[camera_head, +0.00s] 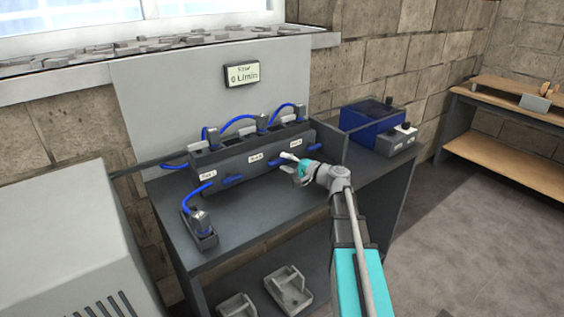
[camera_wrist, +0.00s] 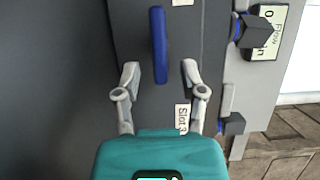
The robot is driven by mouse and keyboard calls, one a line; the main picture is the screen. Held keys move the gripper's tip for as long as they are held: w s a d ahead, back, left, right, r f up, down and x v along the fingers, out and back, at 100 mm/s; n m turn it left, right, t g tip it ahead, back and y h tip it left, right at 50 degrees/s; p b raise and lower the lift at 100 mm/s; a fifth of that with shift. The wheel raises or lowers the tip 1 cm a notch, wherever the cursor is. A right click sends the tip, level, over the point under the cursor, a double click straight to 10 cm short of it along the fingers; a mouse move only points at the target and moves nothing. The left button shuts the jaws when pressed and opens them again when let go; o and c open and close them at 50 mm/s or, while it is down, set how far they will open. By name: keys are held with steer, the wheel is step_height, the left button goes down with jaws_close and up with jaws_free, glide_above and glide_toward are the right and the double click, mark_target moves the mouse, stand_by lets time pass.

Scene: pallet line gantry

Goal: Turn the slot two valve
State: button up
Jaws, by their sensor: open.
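The dark valve block (camera_head: 215,165) stands on the grey bench, with white slot labels on its front. A blue valve handle (camera_head: 277,162) sits right of the middle label (camera_head: 256,157), lying roughly level. In the wrist view the blue handle (camera_wrist: 158,45) is just ahead, its near end between the fingertips. The Slot 3 label (camera_wrist: 183,118) is beside my right finger. My gripper (camera_head: 288,163) is open and empty at the block's front; it also shows in the wrist view (camera_wrist: 161,70). I cannot tell whether a finger touches the handle.
A wall display (camera_head: 242,74) reads 0 L/min. A blue box (camera_head: 372,118) stands right, and a small unit with a hose (camera_head: 200,222) at front left.

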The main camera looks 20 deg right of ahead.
steer(key=v, duration=1)
steer(key=shift+d, duration=0.1)
steer(key=shift+s, duration=0.1)
stand_by(0.4)
